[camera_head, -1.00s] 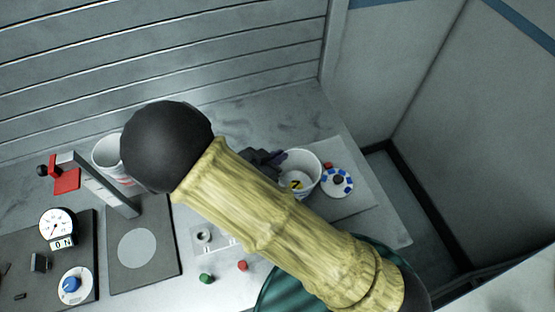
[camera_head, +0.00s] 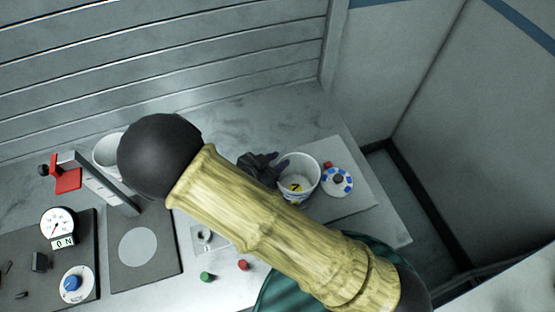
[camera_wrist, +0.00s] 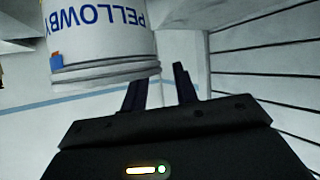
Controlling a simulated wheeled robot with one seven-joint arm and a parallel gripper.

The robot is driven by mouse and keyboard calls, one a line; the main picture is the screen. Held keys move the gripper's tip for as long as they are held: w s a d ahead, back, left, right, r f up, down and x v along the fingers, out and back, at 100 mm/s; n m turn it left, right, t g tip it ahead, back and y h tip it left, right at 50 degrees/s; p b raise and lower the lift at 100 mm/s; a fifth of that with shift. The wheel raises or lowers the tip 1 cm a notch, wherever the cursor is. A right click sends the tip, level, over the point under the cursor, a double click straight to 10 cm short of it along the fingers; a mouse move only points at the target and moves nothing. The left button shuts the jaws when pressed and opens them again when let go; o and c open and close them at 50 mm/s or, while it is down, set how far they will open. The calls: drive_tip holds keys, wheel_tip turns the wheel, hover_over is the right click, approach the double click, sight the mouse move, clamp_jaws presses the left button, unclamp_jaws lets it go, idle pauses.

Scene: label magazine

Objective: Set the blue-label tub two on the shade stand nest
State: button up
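A white tub (camera_head: 300,187) with a dark 7 on a yellow mark stands open-topped on a grey board at the right in the head view. In the wrist view, a white tub (camera_wrist: 100,35) shows inverted blue lettering, PELLOWBY, and a ridged rim. My gripper (camera_head: 280,170) is at the left side of the tub in the head view. Its two dark fingers (camera_wrist: 161,88) stand apart in the wrist view, the left one overlapping the tub's rim. Whether they touch the tub is unclear. I cannot tell which thing is the shade stand nest.
A second white tub (camera_head: 107,152) stands at the left, partly behind my arm. A dark plate with a grey disc (camera_head: 138,250), a dial (camera_head: 58,223), and a red-topped post (camera_head: 67,175) are at the left. A blue-and-white wheel (camera_head: 338,181) lies right of the tub.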

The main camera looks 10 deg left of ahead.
drive_tip(key=b+v, duration=0.2)
drive_tip(key=v, duration=0.9)
drive_tip(key=shift+s+b, duration=0.2)
drive_tip(key=shift+b, duration=0.2)
drive_tip(key=shift+a+r, duration=0.1)
drive_tip(key=w+d+r+n+g+y, duration=0.1)
drive_tip(key=w+d+r+y, duration=0.2)
drive_tip(key=w, duration=0.5)
drive_tip(key=w+d+r+n+g+y, duration=0.1)
drive_tip(key=w+d+y, duration=0.3)
drive_tip(key=w, duration=0.4)
drive_tip(key=s+d+r+n+g, duration=0.1)
drive_tip(key=s+d+g, duration=0.2)
drive_tip(key=d, duration=0.8)
drive_tip(key=s+d+r+n+g, duration=0.1)
drive_tip(key=s+d+n+g, duration=0.1)
drive_tip(key=s+d, duration=0.5)
drive_tip(key=d+g, duration=0.1)
drive_tip(key=d, duration=0.4)
drive_tip(key=shift+s+d+r, duration=0.3)
drive_tip(key=shift+s+r, duration=0.05)
drive_tip(key=shift+s, duration=0.05)
